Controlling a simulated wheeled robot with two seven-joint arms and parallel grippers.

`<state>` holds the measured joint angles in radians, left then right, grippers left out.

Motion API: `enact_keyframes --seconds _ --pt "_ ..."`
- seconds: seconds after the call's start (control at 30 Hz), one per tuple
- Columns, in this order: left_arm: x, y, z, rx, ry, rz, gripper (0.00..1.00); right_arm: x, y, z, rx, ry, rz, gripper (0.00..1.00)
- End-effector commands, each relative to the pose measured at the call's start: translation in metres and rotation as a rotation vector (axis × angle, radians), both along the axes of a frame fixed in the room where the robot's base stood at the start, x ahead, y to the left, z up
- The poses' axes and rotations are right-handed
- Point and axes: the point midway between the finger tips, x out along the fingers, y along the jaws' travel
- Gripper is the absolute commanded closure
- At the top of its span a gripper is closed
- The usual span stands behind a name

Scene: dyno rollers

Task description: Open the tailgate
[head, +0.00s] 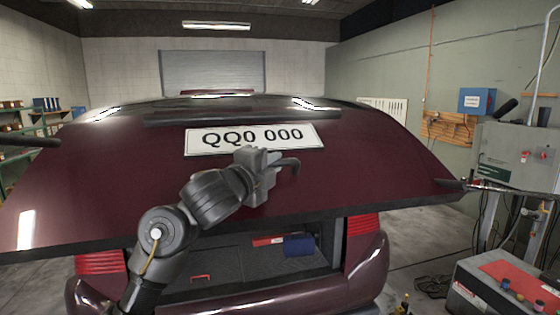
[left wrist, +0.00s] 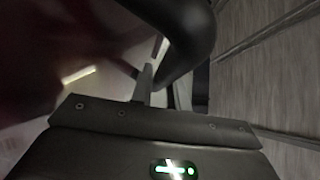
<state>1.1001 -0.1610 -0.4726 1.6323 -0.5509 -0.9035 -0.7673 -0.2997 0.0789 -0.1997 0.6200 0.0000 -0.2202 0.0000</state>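The dark red tailgate (head: 370,165) is raised and spans the head view, tilted above the car's rear opening. Its white plate (head: 255,139) reads QQ0 000. My left gripper (head: 282,163) is in front of the tailgate, just below the plate; whether it touches the panel is unclear. A dark curved part (left wrist: 185,35) fills the top of the left wrist view, with a blurred dark red surface (left wrist: 60,50) at the left. I cannot make out the gap between the fingers. My right gripper is not in view.
Below the tailgate the cargo area (head: 215,264) is open to view, with a blue item (head: 299,245) inside. The bumper (head: 250,302) lies in front.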

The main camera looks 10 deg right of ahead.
Motion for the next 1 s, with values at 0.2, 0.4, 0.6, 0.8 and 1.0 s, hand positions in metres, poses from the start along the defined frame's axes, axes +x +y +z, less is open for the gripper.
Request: enact_keyframes --seconds 0.2,0.4,0.6,0.8,1.0 --pt "0.002 0.001 -0.002 0.001 0.004 0.003 0.62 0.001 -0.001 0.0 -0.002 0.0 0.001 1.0" --pt "0.001 0.001 -0.002 0.002 0.004 0.002 0.62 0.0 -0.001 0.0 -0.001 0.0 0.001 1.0" --pt "-0.01 0.01 0.0 0.001 0.002 -0.001 0.62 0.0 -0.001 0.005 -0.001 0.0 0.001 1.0" --pt "-0.038 0.031 -0.004 0.024 -0.009 -0.004 0.62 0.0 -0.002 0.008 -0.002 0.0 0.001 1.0" --pt "-0.063 0.051 -0.01 -0.003 0.041 -0.007 0.62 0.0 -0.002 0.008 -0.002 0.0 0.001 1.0"
